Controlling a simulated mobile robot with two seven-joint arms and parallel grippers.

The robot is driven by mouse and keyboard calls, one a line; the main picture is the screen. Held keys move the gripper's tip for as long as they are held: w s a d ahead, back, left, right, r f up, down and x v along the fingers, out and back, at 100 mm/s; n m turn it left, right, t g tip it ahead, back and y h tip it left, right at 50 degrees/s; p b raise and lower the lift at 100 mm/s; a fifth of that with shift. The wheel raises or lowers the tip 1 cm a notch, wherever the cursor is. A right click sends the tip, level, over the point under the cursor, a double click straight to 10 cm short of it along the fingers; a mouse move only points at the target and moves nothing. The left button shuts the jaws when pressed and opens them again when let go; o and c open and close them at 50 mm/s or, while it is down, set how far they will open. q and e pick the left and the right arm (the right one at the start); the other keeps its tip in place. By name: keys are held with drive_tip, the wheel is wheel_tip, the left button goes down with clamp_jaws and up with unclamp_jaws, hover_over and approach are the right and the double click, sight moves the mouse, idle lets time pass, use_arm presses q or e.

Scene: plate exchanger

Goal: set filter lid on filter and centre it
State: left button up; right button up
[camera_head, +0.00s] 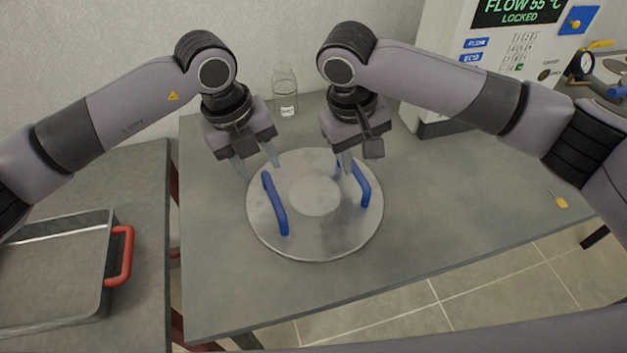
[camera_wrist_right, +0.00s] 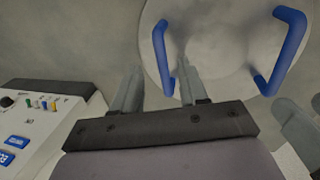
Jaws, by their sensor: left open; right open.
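The filter lid (camera_head: 315,233) is a round metal disc with two blue handles, lying flat over the grey table in the head view. Its left handle (camera_head: 274,203) and right handle (camera_head: 360,184) stand up from it. The filter itself cannot be told apart beneath the lid. My left gripper (camera_head: 257,165) is open and empty, just behind the left handle's far end. My right gripper (camera_head: 346,162) is open above the right handle's far end. In the right wrist view its fingers (camera_wrist_right: 158,88) lie beside the nearer blue handle (camera_wrist_right: 160,55), not closed on it.
A glass bottle (camera_head: 286,92) stands behind the lid. A control cabinet (camera_head: 480,65) stands at the back right. A yellow-tipped item (camera_head: 559,201) lies on the right of the table (camera_head: 440,210). A metal tray with a red handle (camera_head: 122,256) is at left. The table's front right is clear.

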sight(269, 182)
use_arm(q)
drive_tip(key=shift+s, duration=0.2)
use_arm(e)
drive_tip(key=shift+s, duration=0.2)
use_arm(q)
drive_tip(key=shift+w+d+f, duration=0.1)
drive_tip(key=shift+d+f, duration=0.15)
drive_tip(key=shift+f, duration=0.9)
drive_tip(key=shift+w+d+f, duration=0.1)
drive_tip(key=shift+d+f, duration=0.1)
drive_tip(key=shift+f, duration=1)
drive_tip(key=shift+w+d+f, duration=0.1)
drive_tip(key=shift+d+f, duration=0.15)
drive_tip(key=shift+f, duration=0.9)
use_arm(e)
drive_tip(key=shift+w+d+f, duration=0.1)
drive_tip(key=shift+d+f, duration=0.1)
drive_tip(key=shift+f, duration=0.95)
drive_tip(key=shift+w+d+f, duration=0.1)
drive_tip(key=shift+d+f, duration=0.15)
drive_tip(key=shift+f, duration=0.95)
drive_tip(key=shift+w+d+f, duration=0.1)
drive_tip(key=shift+d+f, duration=0.1)
drive_tip(key=shift+f, duration=0.95)
use_arm(q)
clamp_jaws()
use_arm(e)
clamp_jaws()
